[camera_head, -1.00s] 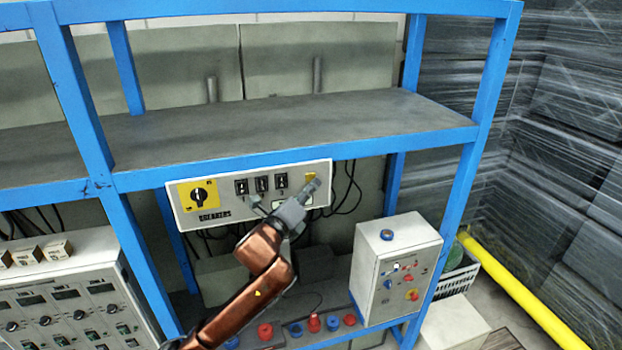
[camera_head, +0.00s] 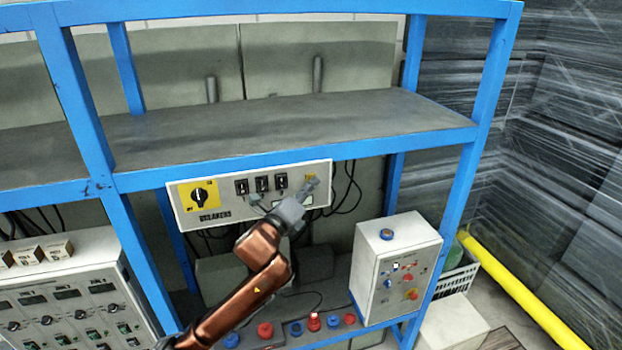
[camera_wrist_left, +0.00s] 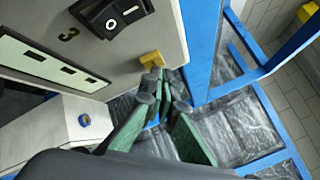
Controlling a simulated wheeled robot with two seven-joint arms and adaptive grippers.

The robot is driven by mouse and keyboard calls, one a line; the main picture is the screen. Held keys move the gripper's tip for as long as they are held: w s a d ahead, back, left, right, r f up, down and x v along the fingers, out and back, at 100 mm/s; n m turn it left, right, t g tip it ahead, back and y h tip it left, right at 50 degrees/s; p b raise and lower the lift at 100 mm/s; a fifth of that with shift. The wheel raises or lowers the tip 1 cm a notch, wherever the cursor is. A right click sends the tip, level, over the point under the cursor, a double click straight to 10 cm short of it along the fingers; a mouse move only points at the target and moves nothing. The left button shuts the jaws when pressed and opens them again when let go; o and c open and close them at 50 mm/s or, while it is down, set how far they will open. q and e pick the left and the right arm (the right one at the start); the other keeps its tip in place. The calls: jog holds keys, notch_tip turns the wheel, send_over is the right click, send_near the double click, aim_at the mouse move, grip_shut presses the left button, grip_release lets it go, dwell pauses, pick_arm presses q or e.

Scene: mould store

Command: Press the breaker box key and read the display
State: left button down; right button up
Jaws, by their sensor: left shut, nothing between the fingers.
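The breaker box (camera_head: 236,196) is a pale panel under the blue shelf, with a yellow rotary switch on the left and several black rockers. Its small yellow key (camera_wrist_left: 152,58) is at the box's edge in the left wrist view. My left gripper (camera_head: 313,183) is at the right end of the box, shut and empty. In the left wrist view its fingertips (camera_wrist_left: 154,74) are right at the key; I cannot tell whether they press it. The display (camera_wrist_left: 40,62) is a pale strip with dark segments, seen at a slant; I cannot read it.
A grey control box (camera_head: 372,275) with coloured buttons stands below right. A larger instrument panel (camera_head: 75,300) is at the lower left. Blue rack posts (camera_head: 485,120) flank the area, and cables hang behind the box. Red and blue parts lie on the lower shelf.

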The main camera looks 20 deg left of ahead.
pick_arm(q)
jog(key=shift+w+a, duration=0.15)
jog(key=shift+w, duration=0.05)
dwell(0.4)
jog(key=shift+s+d+p, duration=0.4)
jog(key=shift+s+d, duration=0.05)
jog(key=shift+s, duration=0.2)
jog(key=shift+s+d+p, duration=0.35)
jog(key=shift+s+d, duration=0.35)
jog(key=shift+s, duration=0.35)
jog(key=shift+s+d+p, duration=0.35)
jog(key=shift+s+d, duration=0.35)
jog(key=shift+s, duration=0.3)
